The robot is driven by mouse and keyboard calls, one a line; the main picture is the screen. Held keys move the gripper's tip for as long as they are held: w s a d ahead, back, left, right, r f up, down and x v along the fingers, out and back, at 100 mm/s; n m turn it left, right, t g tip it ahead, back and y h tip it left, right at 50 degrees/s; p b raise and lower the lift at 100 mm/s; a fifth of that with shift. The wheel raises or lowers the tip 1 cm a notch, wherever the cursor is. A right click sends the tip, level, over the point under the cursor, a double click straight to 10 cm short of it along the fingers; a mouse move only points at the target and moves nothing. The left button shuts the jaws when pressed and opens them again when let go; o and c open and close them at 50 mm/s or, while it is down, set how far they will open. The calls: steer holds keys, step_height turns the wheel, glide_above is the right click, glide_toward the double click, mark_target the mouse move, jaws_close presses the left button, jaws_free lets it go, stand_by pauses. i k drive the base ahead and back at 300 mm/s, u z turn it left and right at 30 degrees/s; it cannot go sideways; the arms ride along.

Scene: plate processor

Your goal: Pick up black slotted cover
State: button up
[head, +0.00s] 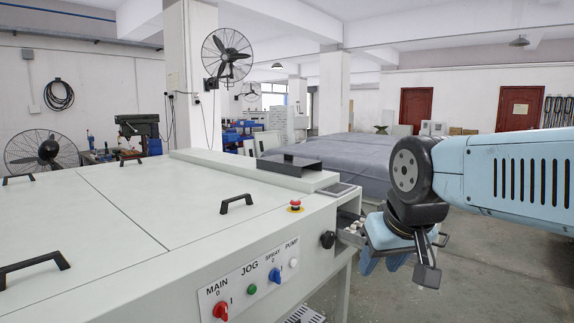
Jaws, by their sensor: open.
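A dark grey to black channel-shaped piece (288,166) rests on the raised pale box at the far right end of the machine top. It looks like the black slotted cover, but I cannot make out slots at this distance. My gripper (396,266) hangs at the end of my light blue arm, to the right of the machine and lower than the dark piece. It points downward, open, with nothing visible between its fingers. It is clear of the dark piece.
The pale machine (110,195) fills the left, with black handles (236,204) on its lids. A grey covered stack (335,160) stands behind. Open floor lies at lower right.

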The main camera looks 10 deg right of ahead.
mark_target(288, 164)
steer(key=u, duration=0.05)
steer(key=k, duration=0.5)
steer(key=z, duration=1.5)
steer(key=i, duration=3.75)
